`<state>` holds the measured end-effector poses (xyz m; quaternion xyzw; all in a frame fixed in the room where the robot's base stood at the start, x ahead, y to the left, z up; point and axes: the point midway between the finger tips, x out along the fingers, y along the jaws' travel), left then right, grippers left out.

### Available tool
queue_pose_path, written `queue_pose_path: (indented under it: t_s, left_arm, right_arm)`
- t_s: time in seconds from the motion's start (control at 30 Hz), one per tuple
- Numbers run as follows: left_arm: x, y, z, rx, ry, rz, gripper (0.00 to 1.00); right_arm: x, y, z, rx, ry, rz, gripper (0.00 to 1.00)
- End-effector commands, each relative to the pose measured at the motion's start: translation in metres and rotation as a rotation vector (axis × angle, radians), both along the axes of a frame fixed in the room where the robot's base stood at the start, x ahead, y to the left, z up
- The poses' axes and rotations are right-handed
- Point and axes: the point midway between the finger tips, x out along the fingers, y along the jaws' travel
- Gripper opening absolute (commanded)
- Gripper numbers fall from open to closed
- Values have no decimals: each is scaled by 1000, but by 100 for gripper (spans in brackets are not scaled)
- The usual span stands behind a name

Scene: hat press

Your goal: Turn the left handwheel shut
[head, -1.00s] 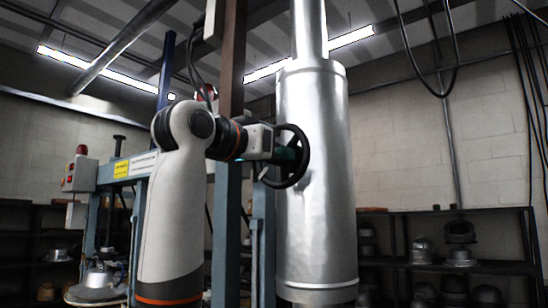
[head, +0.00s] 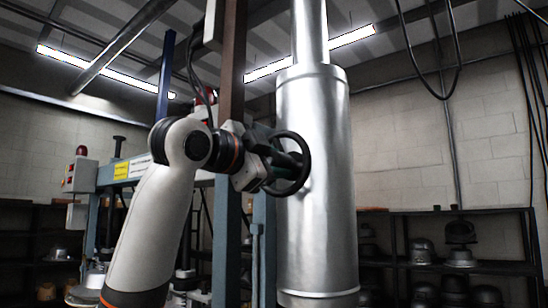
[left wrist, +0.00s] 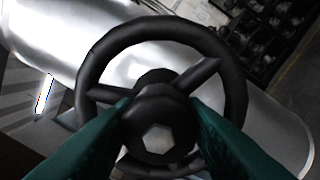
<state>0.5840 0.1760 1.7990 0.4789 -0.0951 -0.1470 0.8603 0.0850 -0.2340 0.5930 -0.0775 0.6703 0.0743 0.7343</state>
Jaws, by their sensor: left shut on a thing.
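The black left handwheel (head: 304,160) is mounted in front of a large silver cylinder. In the left wrist view the handwheel (left wrist: 103,52) shows its round rim, its spokes and a round hub with a light hexagonal nut. My left gripper (head: 280,170) reaches in from the left in the head view. In the left wrist view its green fingers (left wrist: 160,135) sit on both sides of the hub, shut on it. Part of the lower rim is hidden by the fingers. My right gripper is in neither view.
The silver cylinder (head: 318,240) stands right behind the handwheel. A rusty brown post (head: 231,70) and a blue-grey post (head: 227,245) rise close to my left arm. Dark shelves (head: 470,268) with metal hat forms stand along the back wall.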

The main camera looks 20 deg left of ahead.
Motion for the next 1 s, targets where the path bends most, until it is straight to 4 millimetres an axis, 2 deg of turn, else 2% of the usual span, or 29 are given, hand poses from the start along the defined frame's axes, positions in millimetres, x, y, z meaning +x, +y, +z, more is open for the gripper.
queue_pose_path:
  t_s: [0.6,1.0]
  left_arm:
    - [0,0,0,554,-196,-1,15]
    - [1,-1,-3,907,-321,-5,15]
  right_arm:
    - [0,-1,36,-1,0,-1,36]
    - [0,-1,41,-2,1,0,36]
